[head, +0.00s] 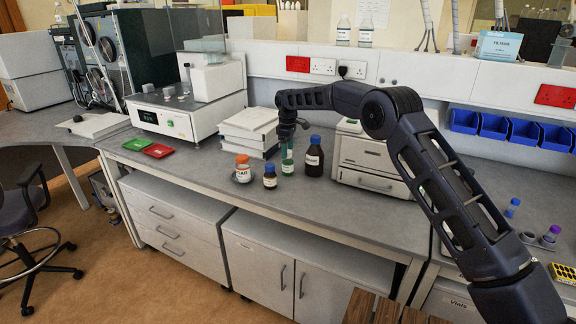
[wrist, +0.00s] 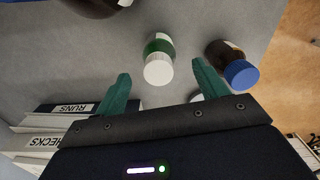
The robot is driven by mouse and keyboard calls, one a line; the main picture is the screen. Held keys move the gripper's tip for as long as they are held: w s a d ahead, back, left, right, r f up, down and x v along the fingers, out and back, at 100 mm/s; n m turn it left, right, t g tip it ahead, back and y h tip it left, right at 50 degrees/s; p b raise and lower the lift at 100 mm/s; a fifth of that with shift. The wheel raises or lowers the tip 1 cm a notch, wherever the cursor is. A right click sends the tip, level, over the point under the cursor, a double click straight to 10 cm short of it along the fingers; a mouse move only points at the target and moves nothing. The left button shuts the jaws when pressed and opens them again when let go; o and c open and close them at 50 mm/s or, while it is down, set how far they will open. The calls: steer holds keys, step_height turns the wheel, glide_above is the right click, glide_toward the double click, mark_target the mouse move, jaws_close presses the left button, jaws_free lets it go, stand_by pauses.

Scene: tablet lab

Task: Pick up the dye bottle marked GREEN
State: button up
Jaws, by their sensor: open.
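The green-labelled bottle (head: 287,168) stands upright on the grey bench among other bottles. In the wrist view it has a white cap and a green label (wrist: 158,47); I cannot read its marking. My gripper (head: 287,148) is above and around the top of this bottle in the head view, hiding its cap. In the wrist view my gripper (wrist: 162,70) is open, with teal fingers apart on both sides of the bottle's line and nothing held between them. I cannot tell whether a finger touches it.
A small brown bottle with a blue cap (head: 270,178) stands close left, also in the wrist view (wrist: 232,62). A larger dark bottle (head: 314,160) stands close right. An orange-capped bottle (head: 243,172), stacked white binders (head: 248,130) and a white machine (head: 366,160) are nearby. The front bench strip is clear.

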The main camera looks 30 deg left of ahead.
mark_target(288, 159)
steer(key=shift+w+f, duration=0.1)
steer(key=shift+f, duration=2.65)
steer(key=c, duration=1.2)
steer(key=shift+r, duration=0.15)
